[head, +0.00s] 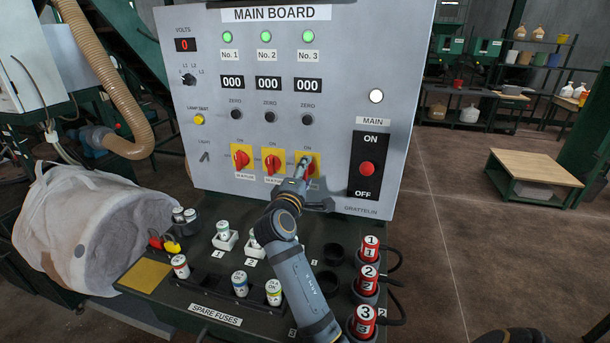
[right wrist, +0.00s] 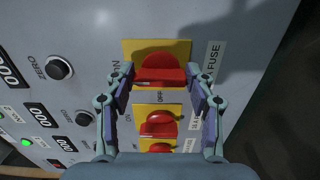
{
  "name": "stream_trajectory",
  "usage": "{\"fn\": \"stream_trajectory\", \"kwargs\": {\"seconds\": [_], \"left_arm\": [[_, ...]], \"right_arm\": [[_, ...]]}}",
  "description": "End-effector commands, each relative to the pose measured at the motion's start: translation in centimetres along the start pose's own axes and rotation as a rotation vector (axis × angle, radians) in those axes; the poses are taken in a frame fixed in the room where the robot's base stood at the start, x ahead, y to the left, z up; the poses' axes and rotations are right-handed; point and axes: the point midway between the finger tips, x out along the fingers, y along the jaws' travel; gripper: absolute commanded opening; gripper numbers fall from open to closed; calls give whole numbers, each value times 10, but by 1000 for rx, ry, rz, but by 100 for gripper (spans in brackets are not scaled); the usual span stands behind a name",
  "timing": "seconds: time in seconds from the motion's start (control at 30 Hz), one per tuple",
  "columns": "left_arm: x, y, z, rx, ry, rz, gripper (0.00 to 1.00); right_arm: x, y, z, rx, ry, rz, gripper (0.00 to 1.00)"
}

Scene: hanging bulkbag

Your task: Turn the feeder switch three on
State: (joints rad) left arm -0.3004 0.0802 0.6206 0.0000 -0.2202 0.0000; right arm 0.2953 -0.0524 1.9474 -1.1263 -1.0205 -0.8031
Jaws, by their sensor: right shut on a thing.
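The main board (head: 225,120) carries three red rotary switches on yellow plates along its lower part. Switch three (head: 313,161) is the rightmost, partly hidden behind my right gripper (head: 303,168). In the right wrist view, my right gripper (right wrist: 160,77) has one finger at each end of the red handle of switch three (right wrist: 160,66) and is shut on it. Switch one (head: 241,158) and switch two (head: 272,165) are untouched. My left gripper is not in view.
The main switch (head: 368,168) is to the right. Three green lamps (head: 266,37) glow at the top. The desk below holds white fuses (head: 223,235), red plugs (head: 369,248) and spare fuses (head: 239,284). A white bulk bag (head: 85,225) is at the left.

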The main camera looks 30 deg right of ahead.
Motion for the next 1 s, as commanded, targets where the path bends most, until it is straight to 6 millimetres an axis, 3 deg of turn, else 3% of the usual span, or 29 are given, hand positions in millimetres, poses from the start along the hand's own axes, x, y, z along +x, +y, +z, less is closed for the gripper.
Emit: {"fn": "stream_trajectory", "kwargs": {"seconds": [0.17, 0.2, 0.37, 0.83, 1.0], "left_arm": [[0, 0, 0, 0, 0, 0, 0], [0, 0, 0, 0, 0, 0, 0], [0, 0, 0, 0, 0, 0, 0], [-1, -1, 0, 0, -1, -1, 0], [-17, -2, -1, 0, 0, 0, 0]], "right_arm": [[0, 0, 0, 3, 1, -1, 23], [0, 0, 0, 3, 1, -1, 56], [0, 0, 0, 2, 1, -1, 77], [0, 0, 0, -4, 0, 0, 77], [0, 6, 0, -150, 0, -2, 77]]}}
